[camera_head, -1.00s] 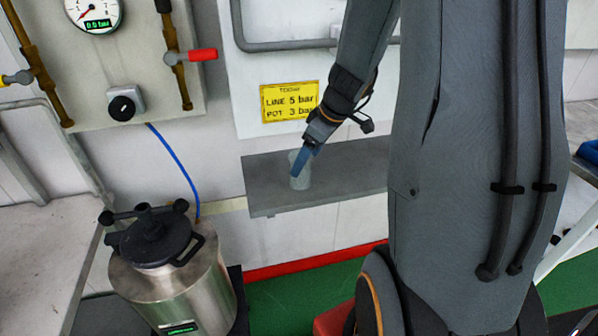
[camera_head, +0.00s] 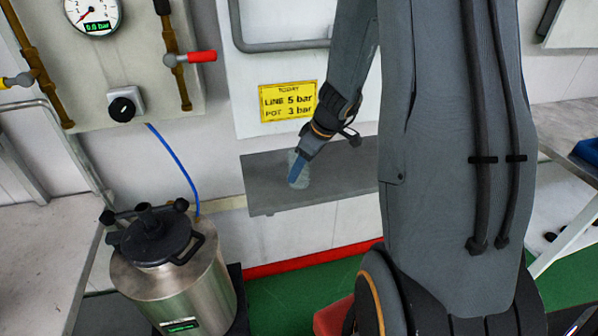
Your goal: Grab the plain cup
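The plain cup (camera_head: 303,178) is pale and translucent and stands on the grey wall shelf (camera_head: 345,180), near its left part. My gripper (camera_head: 296,182) reaches down from the upper right, and its blue fingers overlap the cup in the picture. A blue finger covers the cup's left and middle part. I cannot tell whether the fingers are around the cup, inside it or in front of it, nor whether they are shut.
A steel pressure pot (camera_head: 172,270) with a black lid stands at lower left. A blue hose (camera_head: 175,160) runs down to it. A gauge (camera_head: 93,15) and valves are on the wall panel. A yellow sign (camera_head: 287,101) hangs above the shelf. The shelf's left end is bare.

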